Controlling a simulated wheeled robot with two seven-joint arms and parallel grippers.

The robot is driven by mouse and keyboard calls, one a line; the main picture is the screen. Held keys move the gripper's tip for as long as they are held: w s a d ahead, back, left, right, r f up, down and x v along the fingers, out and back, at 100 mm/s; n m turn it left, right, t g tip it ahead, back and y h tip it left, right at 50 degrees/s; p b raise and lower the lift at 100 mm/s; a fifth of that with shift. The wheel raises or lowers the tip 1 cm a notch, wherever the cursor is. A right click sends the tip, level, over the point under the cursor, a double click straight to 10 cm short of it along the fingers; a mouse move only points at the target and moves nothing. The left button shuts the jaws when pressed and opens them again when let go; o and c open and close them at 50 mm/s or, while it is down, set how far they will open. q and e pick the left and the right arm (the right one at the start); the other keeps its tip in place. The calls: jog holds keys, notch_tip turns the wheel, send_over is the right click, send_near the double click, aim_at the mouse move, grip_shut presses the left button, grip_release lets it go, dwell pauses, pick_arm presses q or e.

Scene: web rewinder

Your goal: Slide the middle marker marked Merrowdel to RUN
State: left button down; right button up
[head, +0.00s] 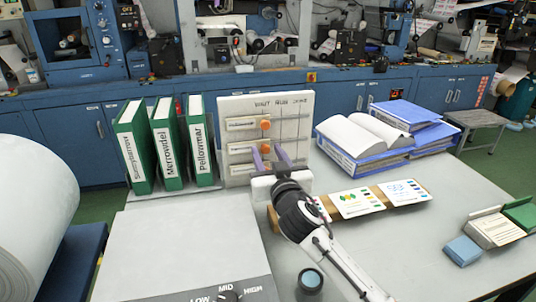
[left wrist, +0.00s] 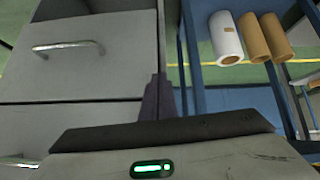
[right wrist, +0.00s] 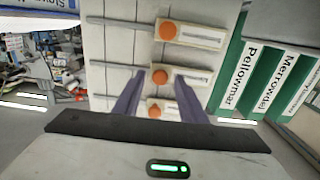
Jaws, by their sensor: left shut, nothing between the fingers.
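The pale board (head: 290,126) stands upright on the table, with three column headings along its top, one reading RUN. Its markers are labelled plates with orange knobs, all near the left column; their labels are too small to read. The middle marker (head: 240,149) has its knob (right wrist: 160,77) between the spread fingers of my right gripper (right wrist: 158,80) in the right wrist view. My right gripper (head: 268,152) is open in front of the board; contact is not clear. It partly hides the bottom marker (head: 238,170). My left gripper (left wrist: 157,90) is shut and empty, away from the board.
Green binders (head: 165,145) stand just left of the board. Blue folders with an open book (head: 365,138) lie to its right. Printed cards on a wooden strip (head: 360,203) lie in front. A grey drawer unit (left wrist: 80,50) is near my left gripper.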

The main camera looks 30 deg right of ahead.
grip_shut()
jog(key=d, duration=0.2)
jog(key=s+d+p, duration=0.1)
jog(key=d, duration=0.1)
jog(key=shift+s+d+f, duration=0.1)
jog(key=shift+s+d, duration=0.05)
jog(key=shift+d, duration=0.25)
jog(key=shift+o, duration=0.3)
grip_release()
jog(key=b+v, duration=0.1)
jog(key=v, duration=0.9)
jog(key=shift+s, duration=0.2)
